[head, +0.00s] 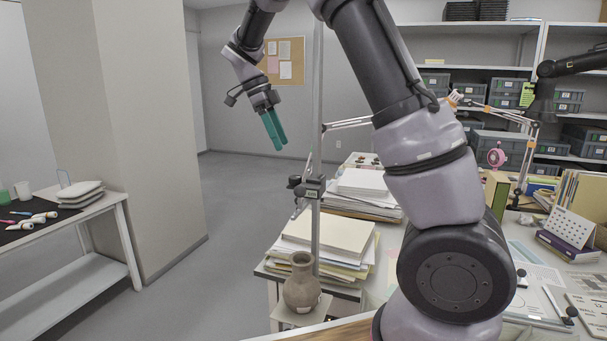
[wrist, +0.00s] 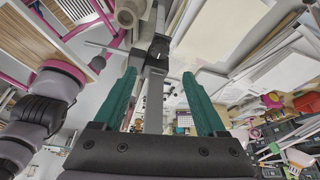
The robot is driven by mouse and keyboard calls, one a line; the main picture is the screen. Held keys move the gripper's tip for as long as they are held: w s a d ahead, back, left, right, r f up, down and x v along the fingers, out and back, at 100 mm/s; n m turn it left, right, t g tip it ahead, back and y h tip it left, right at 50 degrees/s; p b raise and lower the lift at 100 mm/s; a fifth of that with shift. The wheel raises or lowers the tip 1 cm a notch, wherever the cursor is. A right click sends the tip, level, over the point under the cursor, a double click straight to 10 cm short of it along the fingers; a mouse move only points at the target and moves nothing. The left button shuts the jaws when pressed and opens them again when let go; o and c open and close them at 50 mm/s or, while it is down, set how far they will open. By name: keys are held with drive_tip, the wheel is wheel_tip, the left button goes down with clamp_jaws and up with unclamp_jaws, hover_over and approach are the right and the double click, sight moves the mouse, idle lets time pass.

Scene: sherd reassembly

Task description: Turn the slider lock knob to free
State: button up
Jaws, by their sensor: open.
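The slider (head: 313,190) is a dark block clamped on an upright grey post (head: 317,100), above a brown vase. A dark knob (head: 294,182) sticks out on its left side; its lock setting is too small to read. In the wrist view the slider (wrist: 157,52) shows as a black block on the post, beyond the fingertips. My gripper (head: 278,147) has teal fingers and hangs above and left of the slider, apart from it. In the wrist view my gripper (wrist: 160,75) is open, with nothing held between the fingers.
The brown vase (head: 302,285) stands on a small stand at the foot of the post. Paper stacks (head: 325,240) lie close behind it. A side table (head: 60,225) with tools stands at the left. The floor between (head: 225,220) is clear.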

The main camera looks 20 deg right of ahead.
sight(296, 177)
drive_tip(key=x, duration=1)
drive_tip(key=shift+f, duration=0.15)
clamp_jaws()
